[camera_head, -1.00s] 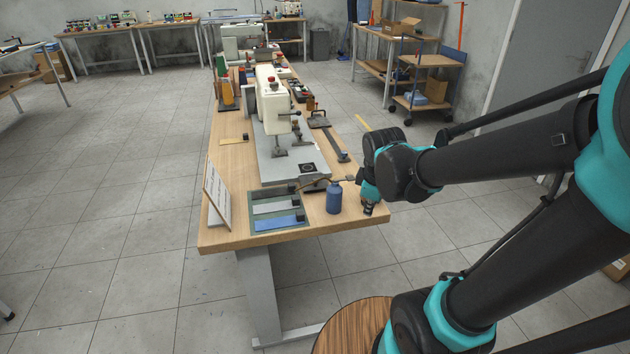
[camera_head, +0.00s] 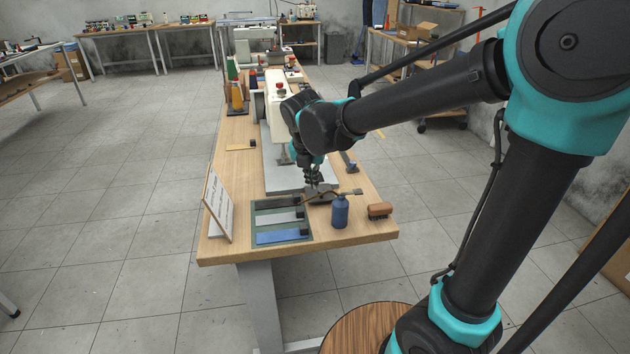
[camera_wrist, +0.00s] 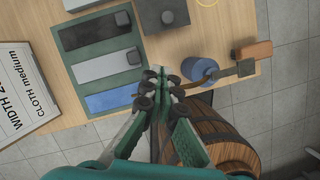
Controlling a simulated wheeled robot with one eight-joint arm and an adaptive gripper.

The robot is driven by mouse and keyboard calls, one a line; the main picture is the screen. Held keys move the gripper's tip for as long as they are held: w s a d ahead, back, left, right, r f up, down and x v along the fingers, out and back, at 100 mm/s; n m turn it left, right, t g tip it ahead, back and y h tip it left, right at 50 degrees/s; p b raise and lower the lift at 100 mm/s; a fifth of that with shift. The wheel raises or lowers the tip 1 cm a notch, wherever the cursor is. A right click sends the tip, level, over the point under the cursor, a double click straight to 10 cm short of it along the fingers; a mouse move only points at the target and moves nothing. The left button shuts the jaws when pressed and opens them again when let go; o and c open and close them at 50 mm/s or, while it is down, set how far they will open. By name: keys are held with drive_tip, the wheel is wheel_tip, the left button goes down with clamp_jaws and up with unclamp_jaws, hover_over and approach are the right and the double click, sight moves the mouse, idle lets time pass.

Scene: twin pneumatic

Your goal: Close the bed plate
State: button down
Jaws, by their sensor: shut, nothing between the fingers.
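The white sewing machine (camera_head: 277,105) stands on the wooden table with a long grey bed (camera_head: 283,180) in front of it. My gripper (camera_head: 313,184) is shut and empty, above the near right end of the bed. In the wrist view its fingertips (camera_wrist: 160,75) point down and meet.

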approach(320, 201)
drive_tip(key=f, duration=0.1)
drive_tip(key=s+f, duration=0.2)
drive_tip(key=shift+s+a+f, duration=0.1)
drive_tip(key=shift+a, duration=0.2)
drive_tip(key=shift+w+d+f, duration=0.15)
drive_tip(key=shift+w, duration=0.4)
drive_tip(key=shift+w+d+f, duration=0.1)
drive_tip(key=shift+w+f, duration=0.1)
drive_tip(key=shift+w, duration=0.35)
drive_tip(key=shift+w+d+f, duration=0.15)
drive_tip(key=shift+w, duration=0.7)
drive_tip(key=w+a, duration=0.1)
drive_tip(key=w, duration=0.2)
drive_tip(key=w+a, duration=0.1)
drive_tip(key=w, duration=0.2)
drive_tip(key=w+a, duration=0.1)
drive_tip(key=w, duration=0.3)
drive_tip(key=shift+s, duration=0.1)
